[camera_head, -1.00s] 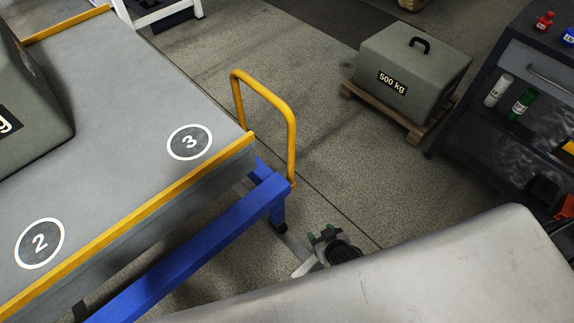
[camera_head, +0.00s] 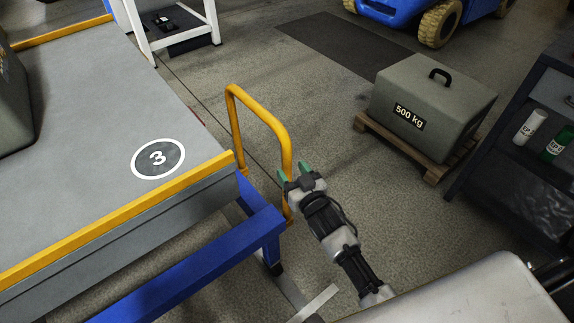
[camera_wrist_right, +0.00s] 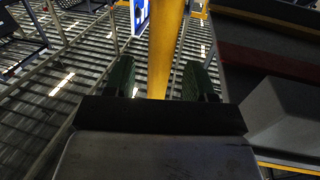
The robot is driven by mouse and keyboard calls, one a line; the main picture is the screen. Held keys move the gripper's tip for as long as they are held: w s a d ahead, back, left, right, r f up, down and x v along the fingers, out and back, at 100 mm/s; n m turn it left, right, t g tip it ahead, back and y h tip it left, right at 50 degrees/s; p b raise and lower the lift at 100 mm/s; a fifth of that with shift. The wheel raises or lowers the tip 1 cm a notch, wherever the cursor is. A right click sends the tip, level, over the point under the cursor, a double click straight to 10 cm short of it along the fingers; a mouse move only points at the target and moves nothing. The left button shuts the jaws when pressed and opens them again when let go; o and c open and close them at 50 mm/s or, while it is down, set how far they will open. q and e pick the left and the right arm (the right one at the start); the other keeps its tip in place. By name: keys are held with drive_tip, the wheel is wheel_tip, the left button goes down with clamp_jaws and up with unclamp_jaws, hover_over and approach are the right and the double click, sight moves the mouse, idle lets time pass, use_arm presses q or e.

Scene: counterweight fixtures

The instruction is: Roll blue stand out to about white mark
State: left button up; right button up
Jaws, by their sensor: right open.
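The blue stand (camera_head: 190,268) has a grey deck edged in yellow, with a white-ringed number 3 on top. A yellow loop handle (camera_head: 262,108) rises at its right end. My right gripper (camera_head: 294,172) is at the lower part of the handle's near post, with green fingertips. In the right wrist view the yellow post (camera_wrist_right: 165,45) runs between the two open fingers (camera_wrist_right: 160,80); I cannot tell whether they touch it. A white mark (camera_head: 320,302) lies on the floor at lower centre, right of the stand's leg. My left gripper is out of view.
A grey 500 kg weight (camera_head: 430,100) rests on a wooden pallet (camera_head: 405,143) to the right. A dark tool cart (camera_head: 515,185) stands at the right edge. A blue vehicle (camera_head: 400,8) is at the back. Open floor lies between handle and pallet.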

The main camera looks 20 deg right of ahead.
sight(289, 167)
drive_tip(key=shift+w+a, duration=0.15)
drive_tip(key=shift+w, duration=0.7)
drive_tip(key=shift+w+a, duration=0.15)
drive_tip(key=shift+w, duration=0.7)
clamp_jaws()
